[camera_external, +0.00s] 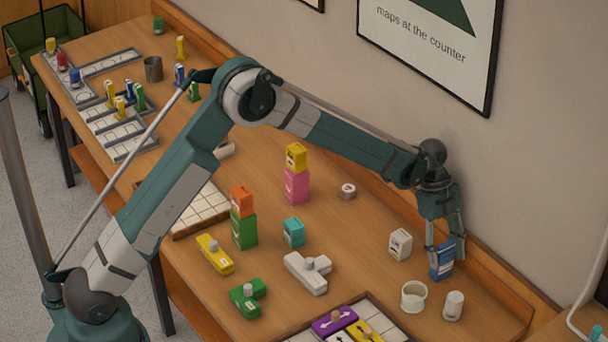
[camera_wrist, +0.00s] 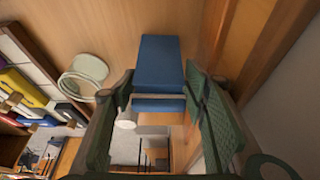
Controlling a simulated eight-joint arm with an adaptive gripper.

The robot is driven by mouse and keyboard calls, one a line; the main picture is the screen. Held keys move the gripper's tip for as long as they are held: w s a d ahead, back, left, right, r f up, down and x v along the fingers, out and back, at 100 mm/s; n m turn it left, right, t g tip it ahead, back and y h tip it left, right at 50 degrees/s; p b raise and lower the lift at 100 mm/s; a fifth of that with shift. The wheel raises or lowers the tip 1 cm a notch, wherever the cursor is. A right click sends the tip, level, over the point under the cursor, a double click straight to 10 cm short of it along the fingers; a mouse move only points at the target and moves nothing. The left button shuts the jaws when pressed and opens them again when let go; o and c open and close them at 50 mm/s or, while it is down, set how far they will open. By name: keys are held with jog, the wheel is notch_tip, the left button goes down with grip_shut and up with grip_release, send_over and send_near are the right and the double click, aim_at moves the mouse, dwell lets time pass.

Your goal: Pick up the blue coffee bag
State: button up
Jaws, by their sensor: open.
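The blue coffee bag (camera_external: 442,261) stands upright on the wooden table near the back edge, at the right. My gripper (camera_external: 444,238) points down over it, with one finger in front of the bag and the other at its back right. In the wrist view the blue bag (camera_wrist: 158,60) lies between the two fingertips of my open gripper (camera_wrist: 155,95). The bag's label side is partly hidden by the finger in the external view. Whether either finger touches the bag, I cannot tell.
A white box (camera_external: 400,243) stands close left of the blue bag. A white cup (camera_external: 413,297) and a white cylinder (camera_external: 453,305) stand in front. The raised wooden back ledge (camera_external: 500,283) runs close behind. Stacked coloured boxes (camera_external: 296,185) stand further left.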

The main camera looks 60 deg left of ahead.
aim_at(447, 268)
jog(key=shift+b+x, duration=0.4)
jog(key=shift+x, duration=2.1)
jog(key=c, duration=0.8)
jog(key=shift+o, duration=0.2)
jog(key=shift+r, duration=0.1)
notch_tip(447, 268, up, 10)
jog(key=p, duration=0.1)
